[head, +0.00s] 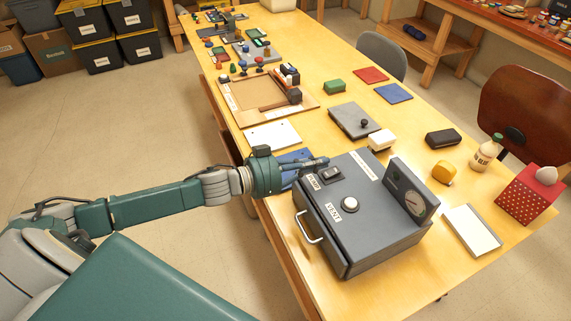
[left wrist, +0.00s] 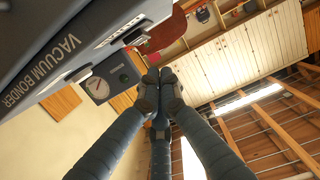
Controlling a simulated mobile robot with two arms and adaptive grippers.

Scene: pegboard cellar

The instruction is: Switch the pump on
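The grey vacuum bonder (head: 375,235) stands on the near part of the wooden table. On its top are a small dark rocker switch (head: 331,174) beside the label PUMP (head: 313,184), and a round white button (head: 349,203) beside the label VENT. Which way the rocker is tipped is too small to tell. My left gripper (head: 318,162) reaches in from the left, its tips just behind the switch; I cannot tell if they touch anything. In the left wrist view its fingers (left wrist: 160,88) meet at the tips with nothing between them. My right gripper is out of view.
An upright gauge panel (head: 411,190) stands on the bonder's right part, and a handle (head: 308,228) is on its front. A white block (head: 381,140), a grey plate with a knob (head: 354,121) and a white-topped tray (head: 472,231) lie around it.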

